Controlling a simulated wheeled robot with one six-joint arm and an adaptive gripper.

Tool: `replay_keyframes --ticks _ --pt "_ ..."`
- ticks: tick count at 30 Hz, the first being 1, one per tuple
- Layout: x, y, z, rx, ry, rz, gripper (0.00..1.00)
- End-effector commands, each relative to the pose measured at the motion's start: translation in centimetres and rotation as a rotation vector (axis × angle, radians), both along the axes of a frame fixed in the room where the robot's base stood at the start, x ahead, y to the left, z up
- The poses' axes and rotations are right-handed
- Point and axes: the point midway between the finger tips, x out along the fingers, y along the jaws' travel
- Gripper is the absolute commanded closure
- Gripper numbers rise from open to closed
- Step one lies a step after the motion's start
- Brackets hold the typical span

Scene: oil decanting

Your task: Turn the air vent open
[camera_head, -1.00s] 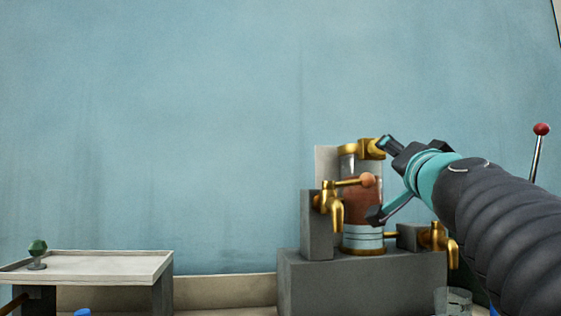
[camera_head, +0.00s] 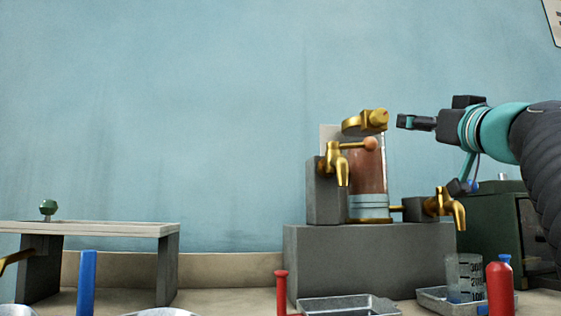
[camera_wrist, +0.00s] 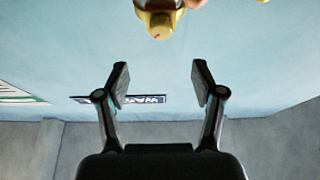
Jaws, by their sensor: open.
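A clear cylinder of reddish-brown liquid (camera_head: 367,172) stands on a grey block, with a gold collar on top. On the collar's right side sits a gold cap-like fitting (camera_head: 376,118), which looks like the air vent. The gold fitting also shows at the top edge of the wrist view (camera_wrist: 160,22), beyond my fingers. My gripper (camera_head: 402,121) is just right of it, roughly level with it and apart from it. In the wrist view its two fingers (camera_wrist: 161,82) are spread with nothing between them. I cannot tell the vent's setting.
An upper-left gold tap (camera_head: 338,162) and a lower-right gold tap (camera_head: 446,203) flank the cylinder. Below are a grey tray (camera_head: 348,306), a graduated beaker (camera_head: 464,278) and a red bottle (camera_head: 499,288). A shelf (camera_head: 95,229) stands left. The wall space above is clear.

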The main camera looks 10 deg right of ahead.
Motion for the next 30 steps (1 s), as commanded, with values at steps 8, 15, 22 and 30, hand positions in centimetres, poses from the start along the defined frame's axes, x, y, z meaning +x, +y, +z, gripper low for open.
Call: replay_keyframes --ticks 8,15,22,30 --pt "1.1 0.0 0.6 -0.046 -0.004 0.003 0.32" --pt "5.0 0.3 2.4 -0.045 -0.004 0.004 0.32" --pt "8.9 0.5 4.1 -0.043 -0.003 0.003 0.32" --pt "11.9 0.6 5.1 -0.043 -0.005 0.001 0.32"
